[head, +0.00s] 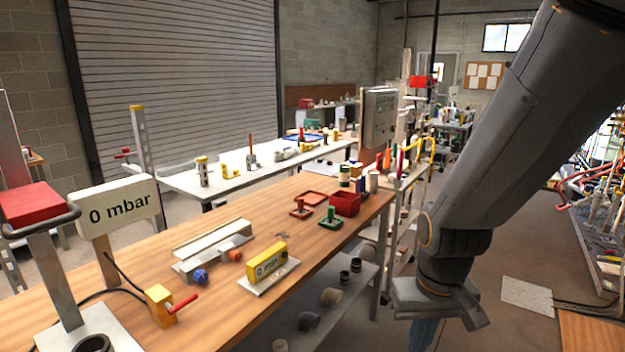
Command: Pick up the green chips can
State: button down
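I cannot make out a green chips can for certain. A small group of cans stands near the far end of the wooden table, with a dark-banded can (345,175) and a pale can (372,181) among them; their labels are too small to read. My gripper (440,312) hangs at the lower right, beyond the table's right edge and apart from the cans. Its fingers are unclear from this angle, so its opening does not show.
A lower shelf (340,307) holds pipe fittings. Open floor (505,262) lies right of my gripper.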

aim_at(345, 169)
jog(key=z, duration=3)
jog(key=k, duration=0.4)
jog(key=u, duration=0.8)
jog(key=i, duration=0.25)
jog(key=u, duration=1.1)
jog(key=i, duration=1.5)
jog(key=u, duration=1.3)
jog(key=i, duration=0.8)
jog(key=u, duration=0.45)
